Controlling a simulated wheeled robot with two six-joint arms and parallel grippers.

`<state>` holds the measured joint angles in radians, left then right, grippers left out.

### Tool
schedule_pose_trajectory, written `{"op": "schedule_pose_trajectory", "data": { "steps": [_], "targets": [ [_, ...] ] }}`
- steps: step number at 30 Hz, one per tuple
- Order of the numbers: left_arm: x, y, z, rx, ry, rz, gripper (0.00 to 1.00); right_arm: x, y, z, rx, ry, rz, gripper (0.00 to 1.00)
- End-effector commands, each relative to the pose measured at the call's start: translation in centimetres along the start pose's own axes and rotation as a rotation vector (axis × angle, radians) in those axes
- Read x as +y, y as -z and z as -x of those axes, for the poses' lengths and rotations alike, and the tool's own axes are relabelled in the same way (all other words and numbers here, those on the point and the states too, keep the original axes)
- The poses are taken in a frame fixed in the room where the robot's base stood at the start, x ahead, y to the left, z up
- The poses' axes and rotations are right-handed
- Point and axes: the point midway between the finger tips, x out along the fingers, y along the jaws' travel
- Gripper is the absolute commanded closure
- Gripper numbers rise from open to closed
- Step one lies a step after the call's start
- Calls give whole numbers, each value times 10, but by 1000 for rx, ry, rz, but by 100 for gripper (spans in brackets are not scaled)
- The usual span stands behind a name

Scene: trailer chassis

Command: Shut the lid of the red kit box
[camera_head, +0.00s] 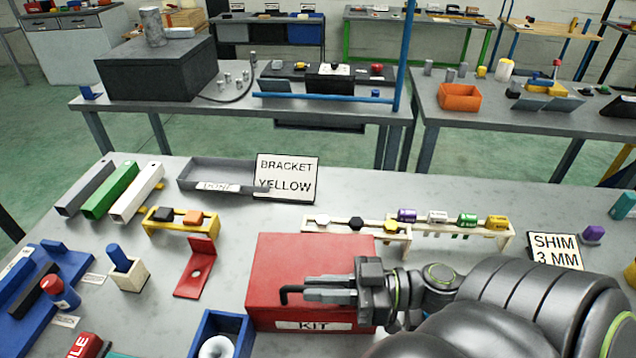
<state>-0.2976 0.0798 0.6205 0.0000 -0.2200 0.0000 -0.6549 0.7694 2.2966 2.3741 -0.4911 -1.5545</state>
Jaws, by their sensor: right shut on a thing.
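The red kit box (300,250) sits at the near middle of the grey table, with a white KIT label on its front. Its top looks flat and level, so the lid appears down, though my right gripper and arm cover part of the box. My right gripper (318,290) comes in from the right, in front of and over the box's front part. I cannot tell whether the rod touches the box. My left gripper is not in view.
A blue open bin (238,322) stands close at the box's left front. A red bracket (196,270) lies left of the box. A cream rack (440,228) with several small parts stands behind it. A grey tray (200,172) and a BRACKET YELLOW sign (287,177) are farther back.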

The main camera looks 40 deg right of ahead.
Motion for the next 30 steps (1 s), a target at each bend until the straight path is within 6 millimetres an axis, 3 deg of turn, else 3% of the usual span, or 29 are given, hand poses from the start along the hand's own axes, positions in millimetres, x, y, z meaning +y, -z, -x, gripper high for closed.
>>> {"op": "schedule_pose_trajectory", "data": {
  "steps": [10,11,15,30],
  "targets": [
    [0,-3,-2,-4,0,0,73,2,-8,3,-15,-7,-4,100],
    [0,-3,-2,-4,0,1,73,2,-9,3,-15,-7,-4,82],
    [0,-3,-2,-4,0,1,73,1,-7,3,-12,-5,-3,66],
    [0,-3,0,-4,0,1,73,1,-4,2,-8,-2,-2,66]
  ]
}}
